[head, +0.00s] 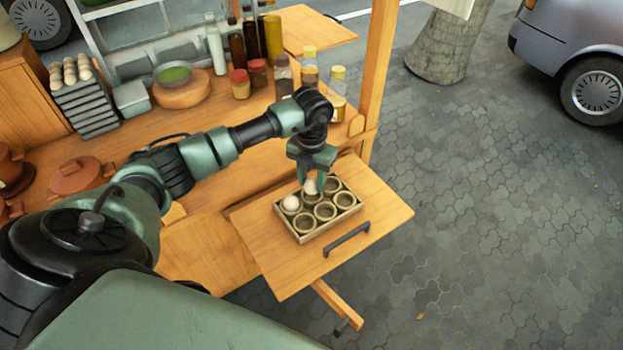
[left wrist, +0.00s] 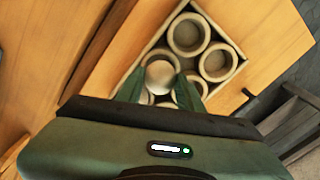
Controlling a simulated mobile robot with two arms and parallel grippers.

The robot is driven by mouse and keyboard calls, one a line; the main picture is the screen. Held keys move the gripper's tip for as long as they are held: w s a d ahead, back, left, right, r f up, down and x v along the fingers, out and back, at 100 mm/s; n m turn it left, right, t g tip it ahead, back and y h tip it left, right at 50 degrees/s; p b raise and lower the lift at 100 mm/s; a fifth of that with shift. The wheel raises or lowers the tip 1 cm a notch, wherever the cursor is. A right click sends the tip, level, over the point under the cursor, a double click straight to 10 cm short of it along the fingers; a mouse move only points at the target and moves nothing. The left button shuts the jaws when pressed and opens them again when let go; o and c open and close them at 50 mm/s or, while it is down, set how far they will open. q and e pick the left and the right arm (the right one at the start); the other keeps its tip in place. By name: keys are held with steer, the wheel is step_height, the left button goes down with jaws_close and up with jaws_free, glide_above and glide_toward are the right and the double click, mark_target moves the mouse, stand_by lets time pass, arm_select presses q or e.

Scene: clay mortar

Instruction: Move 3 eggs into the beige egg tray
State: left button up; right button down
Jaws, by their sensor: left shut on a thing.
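The beige egg tray (head: 297,237) with several round cups lies on the fold-out wooden board; it also shows in the left wrist view (left wrist: 205,17). One pale egg (head: 291,203) sits in a cup at the tray's left corner. My left gripper (head: 311,184) points down over the tray's far side, shut on a second egg (head: 310,187). In the left wrist view this egg (left wrist: 160,75) is between the fingertips, at or just above a cup; I cannot tell whether it touches. More eggs (head: 70,70) stand on the grey stack at the left. My right gripper is out of view.
The fold-out board (head: 372,208) has a dark handle (head: 347,240) near the tray. Jars and bottles (head: 258,73) stand along the counter's back. A wooden post (head: 378,70) rises behind my left gripper. Clay pots (head: 78,176) are at the left. The other visible tray cups look empty.

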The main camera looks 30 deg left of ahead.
mark_target(318, 205)
arm_select(q)
steer(key=shift+f+b, duration=1.1)
steer(key=shift+f, duration=0.35)
stand_by(0.5)
steer(key=o, duration=0.9)
steer(key=shift+c, duration=0.2)
